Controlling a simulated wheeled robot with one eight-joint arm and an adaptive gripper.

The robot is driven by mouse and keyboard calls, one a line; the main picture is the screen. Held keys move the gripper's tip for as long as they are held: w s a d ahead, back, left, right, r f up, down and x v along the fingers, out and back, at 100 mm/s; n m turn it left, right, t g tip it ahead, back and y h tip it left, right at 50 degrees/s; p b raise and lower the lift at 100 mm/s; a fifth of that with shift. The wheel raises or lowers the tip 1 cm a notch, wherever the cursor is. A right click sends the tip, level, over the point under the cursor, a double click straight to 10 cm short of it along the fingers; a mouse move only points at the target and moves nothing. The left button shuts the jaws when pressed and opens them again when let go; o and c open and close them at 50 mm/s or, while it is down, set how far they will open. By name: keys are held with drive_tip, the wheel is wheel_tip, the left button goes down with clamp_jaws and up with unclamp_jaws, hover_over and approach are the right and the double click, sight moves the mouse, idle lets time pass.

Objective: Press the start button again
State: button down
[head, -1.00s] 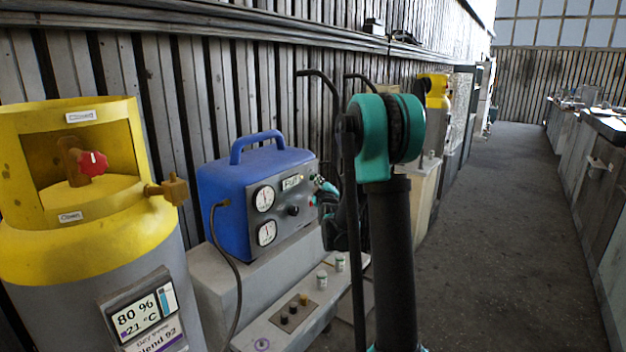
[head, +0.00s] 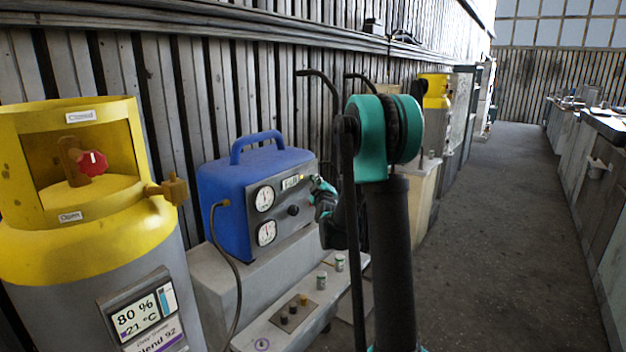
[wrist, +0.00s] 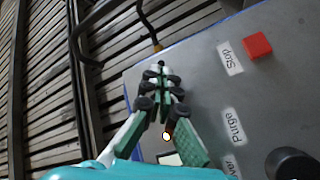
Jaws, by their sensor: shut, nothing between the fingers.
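The blue machine (head: 222,195) has a grey front panel (head: 283,206) with two gauges and a small display. My gripper (head: 314,182) is at the right end of this panel, with fingers shut and empty. In the wrist view, my gripper (wrist: 160,68) is in front of the panel's upper left part. A red button (wrist: 257,45) beside a "Stop" label (wrist: 230,57) is clear of the fingers. A "Purge" label (wrist: 234,127) is lower down. A small bright light (wrist: 166,136) shows between the fingers. No start label is visible; my fingers cover part of the panel. Contact cannot be told.
A yellow and grey cylinder (head: 70,240) with a red valve knob (head: 94,162) stands at left. The machine sits on a grey ledge with small knobs (head: 293,308) and jars. A black hose runs down its left side. The aisle (head: 490,230) at right is clear.

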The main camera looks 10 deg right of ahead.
idle(0.4)
drive_tip(key=shift+s+d, duration=0.3)
drive_tip(key=shift+s, duration=0.05)
idle(0.6)
drive_tip(key=s+f+m+g, duration=0.3)
drive_tip(key=s+f+g, duration=0.2)
drive_tip(key=s, duration=1)
drive_tip(key=s+f+m+g, duration=0.3)
drive_tip(key=s+f, duration=0.6)
drive_tip(key=s, duration=0.7)
drive_tip(key=s+f+m+g, duration=0.3)
drive_tip(key=s+f+g, duration=0.3)
drive_tip(key=s, duration=1)
drive_tip(key=shift+s+f+m+g, duration=0.2)
drive_tip(key=shift+f+m+g, duration=0.1)
drive_tip(key=shift+f, duration=0.2)
